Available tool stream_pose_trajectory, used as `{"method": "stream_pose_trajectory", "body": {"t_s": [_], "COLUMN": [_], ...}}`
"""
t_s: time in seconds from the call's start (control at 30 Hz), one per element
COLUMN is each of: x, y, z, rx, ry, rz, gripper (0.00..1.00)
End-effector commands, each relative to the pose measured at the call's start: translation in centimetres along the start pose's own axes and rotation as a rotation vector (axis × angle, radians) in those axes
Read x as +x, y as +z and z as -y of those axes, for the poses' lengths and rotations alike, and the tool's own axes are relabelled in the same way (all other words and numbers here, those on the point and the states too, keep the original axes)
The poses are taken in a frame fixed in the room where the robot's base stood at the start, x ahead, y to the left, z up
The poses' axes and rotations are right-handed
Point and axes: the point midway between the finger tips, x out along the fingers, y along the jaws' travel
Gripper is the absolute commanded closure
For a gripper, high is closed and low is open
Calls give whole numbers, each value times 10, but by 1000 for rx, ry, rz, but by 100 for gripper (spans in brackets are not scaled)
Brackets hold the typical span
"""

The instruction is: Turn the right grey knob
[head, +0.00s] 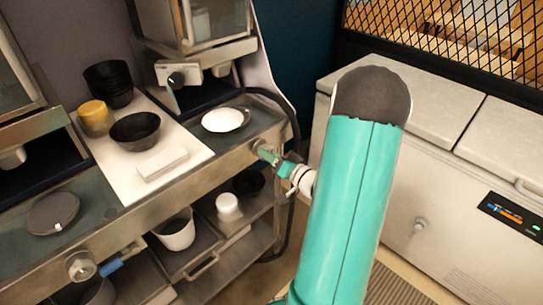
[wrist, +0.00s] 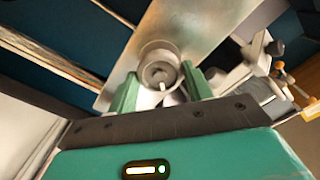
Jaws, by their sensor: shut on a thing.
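The right grey knob (head: 257,146) sits on the metal front edge of the counter, below the white plate. In the wrist view the round knob (wrist: 158,68) faces the camera, with a small pale mark low on its face. My gripper (head: 264,152) reaches it from the right, and its green fingers stand on both sides of the knob in the wrist view. The gripper is shut on the knob. In the head view the fingers hide part of the knob.
Another grey knob (head: 81,266) with a blue piece beside it is on the counter front at lower left. The counter holds black bowls (head: 135,130), a yellow-lidded jar (head: 95,118) and a white plate (head: 222,119). A white chest (head: 450,190) stands at right.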

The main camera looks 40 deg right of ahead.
Motion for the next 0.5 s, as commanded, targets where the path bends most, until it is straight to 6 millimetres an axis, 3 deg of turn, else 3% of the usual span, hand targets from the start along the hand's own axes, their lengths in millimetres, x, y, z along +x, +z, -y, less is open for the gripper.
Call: {"method": "stream_pose_trajectory", "body": {"t_s": [0.5], "x": [-1], "y": [1], "z": [0], "rx": [493], "ry": [2], "rz": [1], "gripper": [72]}}
